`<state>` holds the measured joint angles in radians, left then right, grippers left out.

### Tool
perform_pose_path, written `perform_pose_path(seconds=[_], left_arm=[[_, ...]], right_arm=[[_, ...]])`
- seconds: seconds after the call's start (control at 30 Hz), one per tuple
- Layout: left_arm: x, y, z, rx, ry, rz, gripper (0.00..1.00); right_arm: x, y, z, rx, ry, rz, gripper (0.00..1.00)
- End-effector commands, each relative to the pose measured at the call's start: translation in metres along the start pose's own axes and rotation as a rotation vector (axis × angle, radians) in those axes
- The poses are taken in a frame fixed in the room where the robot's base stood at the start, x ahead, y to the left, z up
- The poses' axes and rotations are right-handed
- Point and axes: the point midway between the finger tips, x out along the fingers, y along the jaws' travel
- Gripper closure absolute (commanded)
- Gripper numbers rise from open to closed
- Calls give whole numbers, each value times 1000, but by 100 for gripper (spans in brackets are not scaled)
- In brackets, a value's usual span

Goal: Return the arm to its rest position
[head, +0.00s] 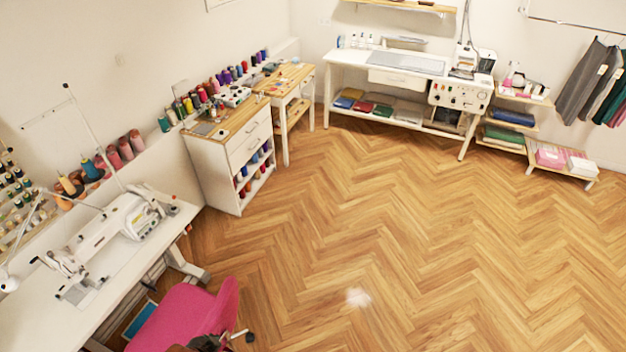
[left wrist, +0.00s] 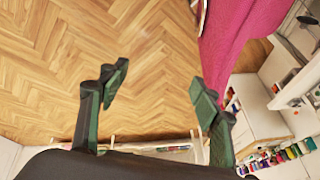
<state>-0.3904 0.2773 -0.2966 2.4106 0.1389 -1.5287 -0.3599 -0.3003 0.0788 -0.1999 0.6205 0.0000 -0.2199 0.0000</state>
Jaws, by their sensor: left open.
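My left gripper (left wrist: 160,88) shows in the left wrist view with its two dark green fingers spread wide apart. Nothing is between the fingers; wooden floor shows behind them. The pink chair (left wrist: 238,40) is beyond the right finger in that view, and I cannot tell how near it is. In the head view a small dark shape shows at the bottom edge by the pink chair (head: 190,312); I cannot tell whether it is part of my arm. My right gripper is in neither view.
A sewing machine (head: 115,228) stands on a white table (head: 85,315) at the left. A white thread cabinet (head: 230,165) stands behind it. A white workbench (head: 345,57) and low shelves (head: 560,172) line the back wall. The herringbone floor (head: 400,230) is clear in the middle and right.

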Motion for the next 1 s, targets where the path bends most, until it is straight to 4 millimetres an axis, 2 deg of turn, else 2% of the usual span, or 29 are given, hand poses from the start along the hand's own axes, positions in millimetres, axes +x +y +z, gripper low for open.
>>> perform_pose_path(seconds=[0.03,0.1,0.37,0.4,0.57,0.77,0.87,1.0], left_arm=[[-6,-3,20,-117,-25,-18,42],[-13,-8,43,-256,-56,-47,42],[-42,-15,118,-655,-153,-153,42],[-24,-14,118,-647,-155,-145,42],[28,-10,130,-635,-167,-133,42],[103,2,154,-626,-187,-113,42],[152,14,173,-621,-202,-100,42],[236,40,215,-610,-228,-79,42]], right_arm=[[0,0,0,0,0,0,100],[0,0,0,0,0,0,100],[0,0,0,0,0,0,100],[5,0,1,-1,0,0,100],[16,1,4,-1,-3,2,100],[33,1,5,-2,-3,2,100],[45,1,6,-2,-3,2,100],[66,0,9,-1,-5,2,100]])
